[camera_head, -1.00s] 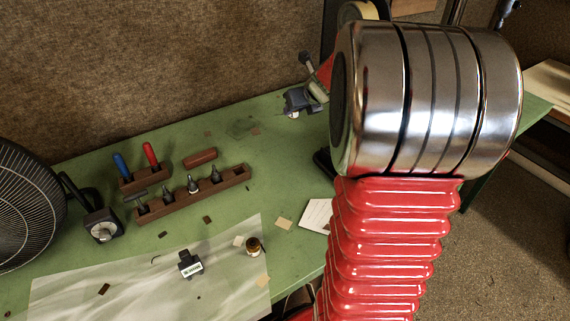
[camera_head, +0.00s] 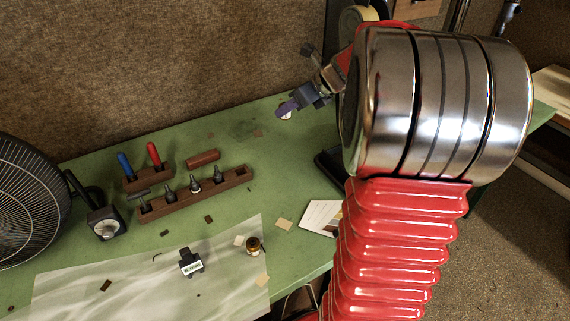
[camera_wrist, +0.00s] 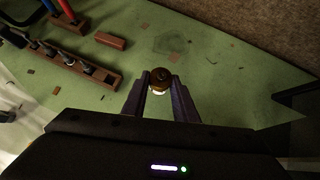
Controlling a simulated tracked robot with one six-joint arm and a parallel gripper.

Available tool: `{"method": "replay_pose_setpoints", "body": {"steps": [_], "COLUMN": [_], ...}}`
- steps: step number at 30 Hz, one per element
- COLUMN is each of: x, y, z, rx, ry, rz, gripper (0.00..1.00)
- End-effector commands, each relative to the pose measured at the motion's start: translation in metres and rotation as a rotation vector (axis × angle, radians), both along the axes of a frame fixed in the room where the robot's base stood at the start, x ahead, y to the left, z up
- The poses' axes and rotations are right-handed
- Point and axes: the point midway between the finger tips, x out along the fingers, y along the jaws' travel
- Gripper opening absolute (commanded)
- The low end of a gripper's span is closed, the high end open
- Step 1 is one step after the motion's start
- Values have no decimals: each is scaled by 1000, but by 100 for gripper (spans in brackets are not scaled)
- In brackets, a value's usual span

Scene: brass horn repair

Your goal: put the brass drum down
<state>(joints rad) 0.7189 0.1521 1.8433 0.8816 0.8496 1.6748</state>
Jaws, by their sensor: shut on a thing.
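The brass drum (camera_wrist: 160,76) is a small round brass piece with a pale lower edge, seen between my fingertips in the wrist view. My gripper (camera_wrist: 160,84) is shut on it, one dark finger on each side. In the head view my gripper (camera_head: 287,108) is over the far right part of the green table (camera_head: 285,155), reaching down and left. Only a small pale bit of the drum shows there under the fingers. I cannot tell whether the drum touches the table.
Left stand a wooden tool rack (camera_head: 195,195), a block with screwdrivers (camera_head: 147,180), a dial device (camera_head: 104,223) and a fan (camera_head: 28,205). The tabletop around my gripper is mostly clear.

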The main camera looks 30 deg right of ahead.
Motion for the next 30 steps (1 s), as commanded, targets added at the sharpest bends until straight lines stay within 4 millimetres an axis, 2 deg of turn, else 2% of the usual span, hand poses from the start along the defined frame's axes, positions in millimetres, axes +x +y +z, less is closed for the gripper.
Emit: {"method": "replay_pose_setpoints", "body": {"steps": [4, 8, 24, 30], "x": [0, 0, 0, 0], "y": [0, 0, 0, 0], "z": [-4, -20, -119, -129], "rx": [1, 3, 3, -1], "ry": [0, 2, 2, 0], "rz": [-1, -1, -1, -2], "gripper": [0, 0, 0, 0]}}
